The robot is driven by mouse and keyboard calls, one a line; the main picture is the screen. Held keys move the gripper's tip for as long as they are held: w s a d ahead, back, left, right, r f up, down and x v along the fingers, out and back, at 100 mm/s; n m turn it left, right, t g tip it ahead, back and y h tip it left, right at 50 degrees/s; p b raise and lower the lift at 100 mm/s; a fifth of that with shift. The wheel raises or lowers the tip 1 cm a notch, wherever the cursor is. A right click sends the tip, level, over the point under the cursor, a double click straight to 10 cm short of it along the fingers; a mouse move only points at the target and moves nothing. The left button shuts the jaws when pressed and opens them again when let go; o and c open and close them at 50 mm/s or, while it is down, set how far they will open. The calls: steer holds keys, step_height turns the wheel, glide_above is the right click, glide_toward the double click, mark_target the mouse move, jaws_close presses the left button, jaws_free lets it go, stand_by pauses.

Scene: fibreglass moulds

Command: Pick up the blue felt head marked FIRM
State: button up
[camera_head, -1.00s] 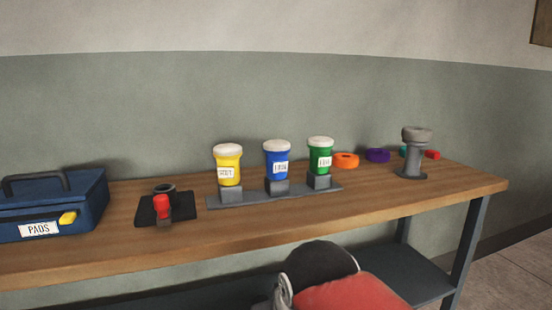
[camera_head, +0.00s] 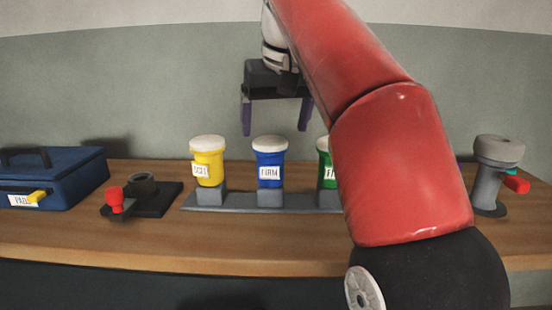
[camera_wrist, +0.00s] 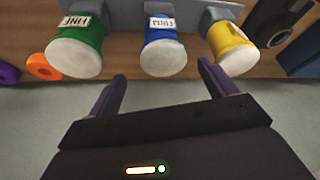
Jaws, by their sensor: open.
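The blue felt head (camera_head: 269,160), labelled FIRM and topped with a white felt pad, stands upright in the middle of the grey rack (camera_head: 315,204). It also shows at the top centre of the wrist view (camera_wrist: 164,52). My gripper (camera_head: 275,128) hangs above and around the line of the blue head, fingers apart and empty. In the wrist view its two fingertips (camera_wrist: 161,70) point toward the blue head, one to each side, not touching it. A yellow head (camera_head: 207,160) stands to its left and a green one (camera_head: 323,165), partly hidden by my arm, to its right.
A blue case (camera_head: 60,180) labelled PADS and a black plate with a red-handled clamp (camera_head: 117,200) are at left. A grey stand (camera_head: 492,172) with a red piece is at right. Orange (camera_wrist: 44,67) and purple rings lie beyond the green head.

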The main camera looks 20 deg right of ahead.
mark_target(271, 140)
steer(key=x, duration=0.2)
steer(key=b+x, duration=0.1)
steer(key=x, duration=0.4)
steer(key=shift+w+a+f+b, duration=0.1)
steer(key=shift+a+f+b, duration=0.05)
steer(key=shift+a+b, duration=0.15)
steer(key=c, duration=1.2)
steer(key=shift+c, duration=0.2)
step_height(271, 140, up, 6)
steer(key=shift+f+p, duration=0.1)
steer(key=shift+p, duration=0.95)
step_height(271, 140, up, 3)
steer(key=shift+w+r, duration=0.15)
steer(key=shift+r, duration=0.5)
